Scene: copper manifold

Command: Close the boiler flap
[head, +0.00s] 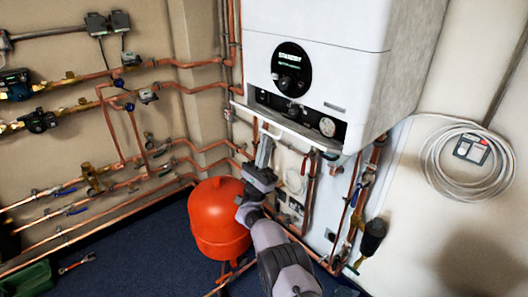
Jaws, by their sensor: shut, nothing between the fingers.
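The white boiler (316,30) hangs on the wall at the top middle. Its flap (310,138) is open: it juts out as a thin light strip under a dark recess with a knob and a round gauge (327,126). My gripper (267,135) is shut and empty, pointing up at the flap from below, left of its middle. Its tips overlap the flap's edge in the picture; I cannot tell whether they touch it.
A red expansion tank (218,218) stands left of my arm. Copper pipes (160,90) with valves run along the left wall and below the boiler. A coiled hose (430,160) hangs at right. A green toolbox (27,280) and a wrench (77,263) lie on the blue floor.

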